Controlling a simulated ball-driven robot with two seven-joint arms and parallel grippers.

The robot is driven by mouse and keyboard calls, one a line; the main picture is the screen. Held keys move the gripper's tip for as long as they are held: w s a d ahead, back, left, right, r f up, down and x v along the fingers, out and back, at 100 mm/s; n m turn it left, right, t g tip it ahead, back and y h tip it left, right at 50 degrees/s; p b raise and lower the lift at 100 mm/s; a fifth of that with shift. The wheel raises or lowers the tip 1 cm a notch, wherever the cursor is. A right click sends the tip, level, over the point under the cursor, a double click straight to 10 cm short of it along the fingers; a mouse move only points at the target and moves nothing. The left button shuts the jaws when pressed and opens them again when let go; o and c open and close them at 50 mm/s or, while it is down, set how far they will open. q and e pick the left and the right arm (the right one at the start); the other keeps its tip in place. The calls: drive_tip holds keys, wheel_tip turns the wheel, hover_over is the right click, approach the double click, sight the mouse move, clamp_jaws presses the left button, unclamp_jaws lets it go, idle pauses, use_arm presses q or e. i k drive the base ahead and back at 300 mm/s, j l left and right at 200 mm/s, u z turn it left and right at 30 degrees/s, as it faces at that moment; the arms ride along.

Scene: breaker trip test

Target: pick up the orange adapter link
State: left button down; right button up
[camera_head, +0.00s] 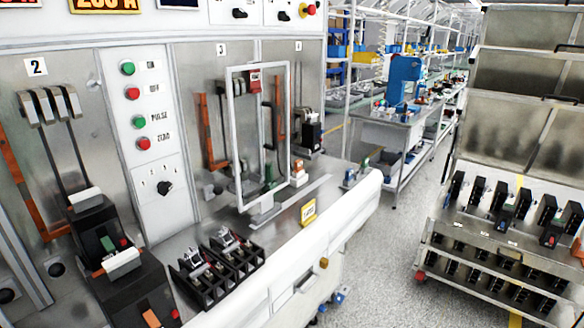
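No single thing is clearly the orange adapter link. A small orange piece (152,318) shows at the bottom left edge, against a black housing (138,290); the frame cuts off the area below it. A small orange and white block (299,172) stands on the grey bench behind the white frame. I cannot tell whether either one is the link. Orange-brown bars (205,130) also run up the panel at bay 3. Neither my left nor my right gripper is in view.
A white upright frame (231,140) stands on the bench. A panel with green and red buttons (132,92) rises behind. A rack of black units (502,200) stands right, across open floor (385,235).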

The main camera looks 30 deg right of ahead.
sight(298, 164)
drive_tip(key=z, duration=1.35)
